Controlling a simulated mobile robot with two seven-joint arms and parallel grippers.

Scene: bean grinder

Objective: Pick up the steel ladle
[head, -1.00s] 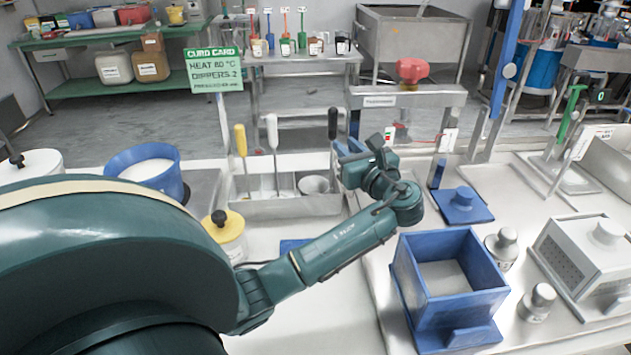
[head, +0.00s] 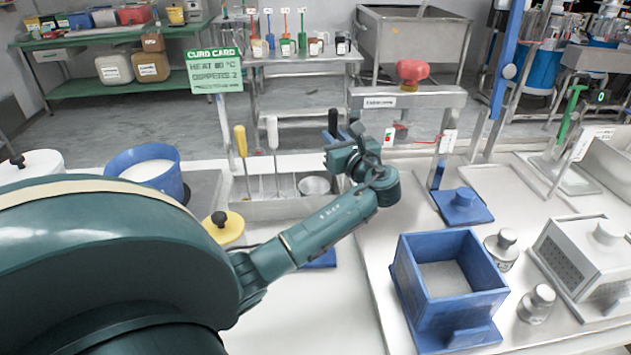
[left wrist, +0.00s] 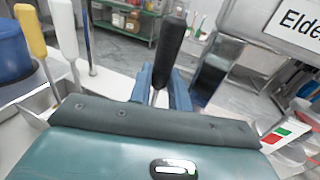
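A black upright handle (head: 333,122) stands at the right end of the steel utensil rack (head: 285,209). It appears to belong to the steel ladle, whose round steel bowl (head: 315,186) seems to show low in the rack. My left gripper (head: 333,143) is at the handle. In the left wrist view, the blue fingers (left wrist: 162,88) stand on either side of the thin shaft below the black handle (left wrist: 170,48). They look apart, with a gap beside the shaft; contact is not clear. My right gripper is not in view.
Yellow (head: 240,141) and white (head: 272,132) handled tools stand left in the rack. A blue pot (head: 170,185) is further left. A blue open box (head: 450,307) stands front right. A steel frame with a red knob (head: 411,71) rises behind the gripper.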

